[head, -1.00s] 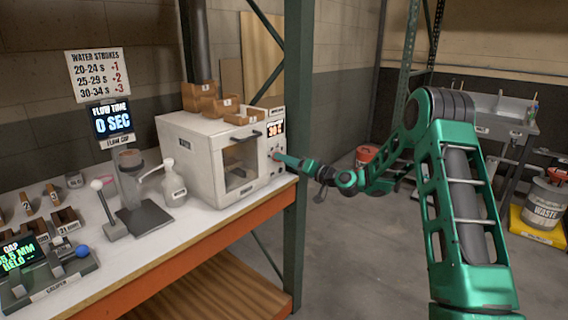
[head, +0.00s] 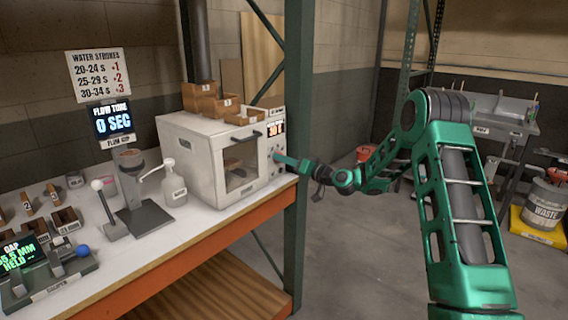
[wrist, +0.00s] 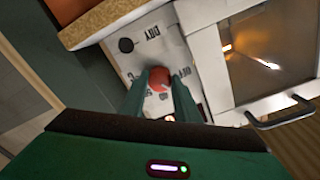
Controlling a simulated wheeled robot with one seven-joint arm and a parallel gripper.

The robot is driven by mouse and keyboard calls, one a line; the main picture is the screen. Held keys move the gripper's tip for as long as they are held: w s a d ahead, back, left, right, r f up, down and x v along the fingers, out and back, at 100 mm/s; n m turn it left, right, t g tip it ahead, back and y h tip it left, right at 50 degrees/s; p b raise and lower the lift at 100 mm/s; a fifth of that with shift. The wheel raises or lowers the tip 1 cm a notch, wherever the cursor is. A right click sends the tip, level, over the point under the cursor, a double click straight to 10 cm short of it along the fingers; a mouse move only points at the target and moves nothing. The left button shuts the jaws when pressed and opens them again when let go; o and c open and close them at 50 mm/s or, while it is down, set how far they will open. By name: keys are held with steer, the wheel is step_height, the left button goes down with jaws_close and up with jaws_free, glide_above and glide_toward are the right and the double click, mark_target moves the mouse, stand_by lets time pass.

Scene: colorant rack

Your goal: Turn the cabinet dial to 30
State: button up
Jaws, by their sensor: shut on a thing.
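The white cabinet (head: 190,150) stands on the bench with its glazed door closed. Its small display (head: 275,129) glows orange and seems to read 30, though the text is small. My gripper (head: 279,157) reaches in from the right to the control panel beside the door. In the wrist view, my gripper (wrist: 161,85) is shut on the red dial (wrist: 160,78), with one green finger on each side. Panel markings, including the word DRY, show around the dial; the fingers hide part of them. A dark knob (wrist: 126,45) sits apart from the dial.
Wooden boxes (head: 212,101) stand on top of the cabinet. A green rack post (head: 297,130) rises close behind my gripper. A white pump bottle (head: 172,184) and flow cup stand (head: 140,190) are left of the cabinet. The door handle (wrist: 282,113) juts out near the panel.

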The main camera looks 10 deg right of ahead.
steer(key=shift+d+f, duration=0.1)
steer(key=shift+d, duration=0.05)
steer(key=o, duration=1.1)
steer(key=shift+c, duration=0.2)
steer(key=v, duration=1)
steer(key=shift+s+d, duration=0.2)
steer(key=shift+d, duration=0.05)
steer(key=shift+a, duration=0.1)
